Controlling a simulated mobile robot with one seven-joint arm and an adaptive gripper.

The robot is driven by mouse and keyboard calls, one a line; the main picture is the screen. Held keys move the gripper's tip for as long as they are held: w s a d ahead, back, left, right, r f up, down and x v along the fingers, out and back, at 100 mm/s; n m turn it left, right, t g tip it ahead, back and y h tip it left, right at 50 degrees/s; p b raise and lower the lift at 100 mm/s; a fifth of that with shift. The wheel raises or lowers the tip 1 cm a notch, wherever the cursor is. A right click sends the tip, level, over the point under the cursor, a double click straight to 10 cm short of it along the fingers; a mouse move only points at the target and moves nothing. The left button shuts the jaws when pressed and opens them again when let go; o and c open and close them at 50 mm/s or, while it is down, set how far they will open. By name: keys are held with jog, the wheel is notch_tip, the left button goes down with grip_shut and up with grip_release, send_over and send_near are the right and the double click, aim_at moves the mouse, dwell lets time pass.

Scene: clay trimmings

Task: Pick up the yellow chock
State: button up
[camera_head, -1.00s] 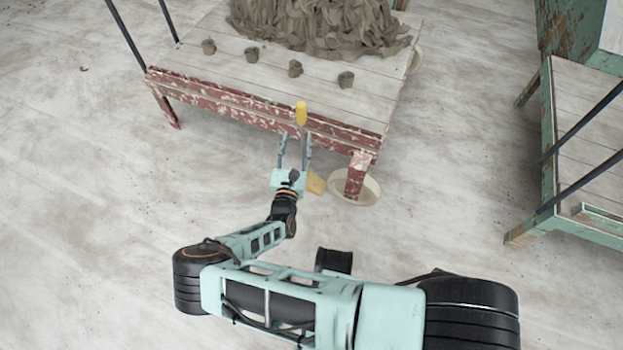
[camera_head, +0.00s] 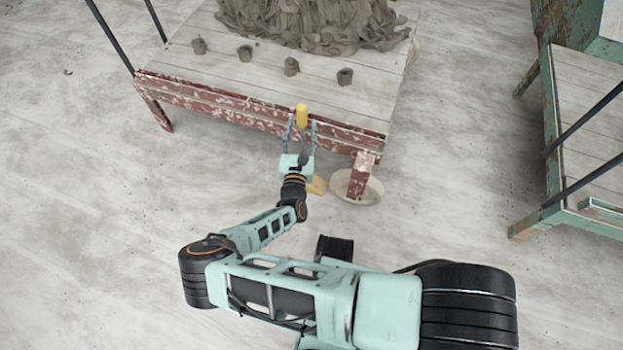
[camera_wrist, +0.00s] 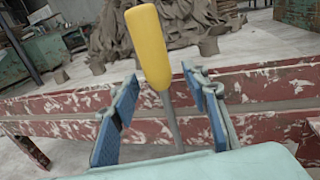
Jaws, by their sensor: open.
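A yellow-orange block (camera_head: 317,186), the only chock-like thing I see, lies on the floor below the table's front edge, partly hidden behind my arm in the head view. My gripper (camera_head: 301,126) is above and a little left of it, at the table's red front rail, with its fingers open and pointing towards the table. A tool with an upright yellow handle (camera_head: 301,115) stands at the fingertips. In the wrist view its yellow handle (camera_wrist: 148,45) and grey shaft show between the blue finger pads, with gaps on both sides. The block is not visible in the wrist view.
The worn table (camera_head: 215,62) carries a heap of clay trimmings (camera_head: 310,22) and several small clay cups. A pale round dish (camera_head: 368,190) lies on the floor by the table's front right leg. A green bench (camera_head: 590,130) stands at the right. Open floor lies between them.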

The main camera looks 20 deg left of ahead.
jog(key=shift+w+a, duration=0.1)
jog(key=shift+w, duration=0.55)
grip_shut()
jog(key=shift+r, duration=0.1)
